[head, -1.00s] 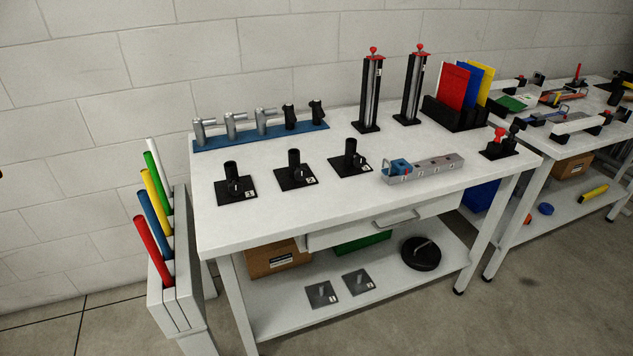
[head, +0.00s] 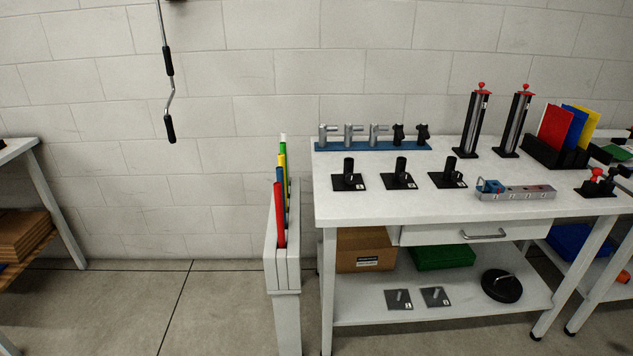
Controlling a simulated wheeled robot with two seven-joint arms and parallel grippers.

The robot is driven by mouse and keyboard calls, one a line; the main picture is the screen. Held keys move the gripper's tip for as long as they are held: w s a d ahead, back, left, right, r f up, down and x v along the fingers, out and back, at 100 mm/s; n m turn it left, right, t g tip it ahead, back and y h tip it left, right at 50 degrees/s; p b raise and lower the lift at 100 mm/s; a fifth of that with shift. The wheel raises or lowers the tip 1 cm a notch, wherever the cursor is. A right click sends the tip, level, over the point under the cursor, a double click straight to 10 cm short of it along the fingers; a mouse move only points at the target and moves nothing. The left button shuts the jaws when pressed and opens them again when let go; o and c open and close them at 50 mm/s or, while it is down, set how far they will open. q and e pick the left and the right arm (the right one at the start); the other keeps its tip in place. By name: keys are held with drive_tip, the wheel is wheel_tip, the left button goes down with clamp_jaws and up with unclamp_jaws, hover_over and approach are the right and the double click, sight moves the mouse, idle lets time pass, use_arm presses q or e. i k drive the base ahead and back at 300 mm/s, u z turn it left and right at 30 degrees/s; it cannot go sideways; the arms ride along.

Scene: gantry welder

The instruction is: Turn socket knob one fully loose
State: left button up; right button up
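Three black upright sockets on black square plates stand in a row on the white workbench (head: 335,205). The leftmost socket (head: 348,168) has a plate with a small white label, which read 1 in the earlier frame. A small dark knob shows low on its front, but its details are too small to tell how tight it is. The middle socket (head: 400,168) and the right socket (head: 450,167) stand beside it, apart from each other. Neither of my grippers is in the head view.
A blue rack (head: 372,146) of grey and black fittings stands behind the sockets. A grey numbered block (head: 515,192) lies to their right. A holder (head: 282,275) with coloured rods stands left of the bench. A crank handle (head: 168,95) hangs at upper left. Floor between the benches is clear.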

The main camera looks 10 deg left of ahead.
sight(351, 178)
drive_tip(key=u, duration=0.95)
drive_tip(key=i, duration=0.4)
drive_tip(key=u, duration=0.05)
